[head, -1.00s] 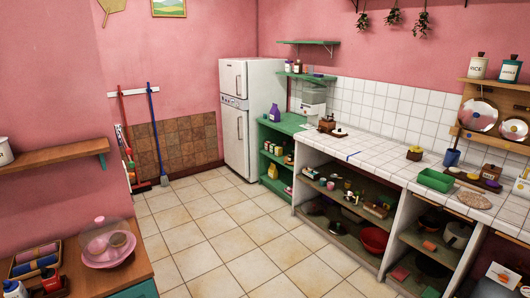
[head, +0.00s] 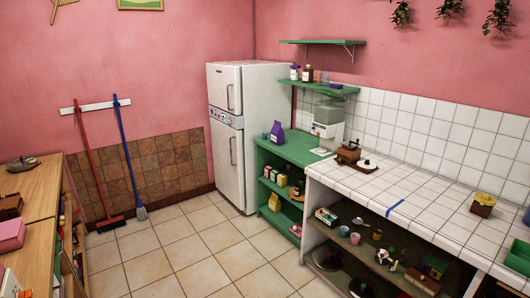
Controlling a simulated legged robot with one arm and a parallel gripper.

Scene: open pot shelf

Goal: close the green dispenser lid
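A dispenser (head: 328,128) stands on the green cabinet in the corner by the tiled wall, just left of the white-tiled counter. It has a white body and a see-through, greenish-grey upper container (head: 329,111). It is under the small green wall shelf. At this distance I cannot make out its lid or tell whether it is open or shut. My gripper is not in view.
The green cabinet (head: 289,149) holds a purple bottle (head: 277,134) on top. A coffee grinder (head: 348,153) stands on the counter (head: 400,182) nearby. A white fridge (head: 235,140) is to the left. The tiled floor (head: 190,250) ahead is clear.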

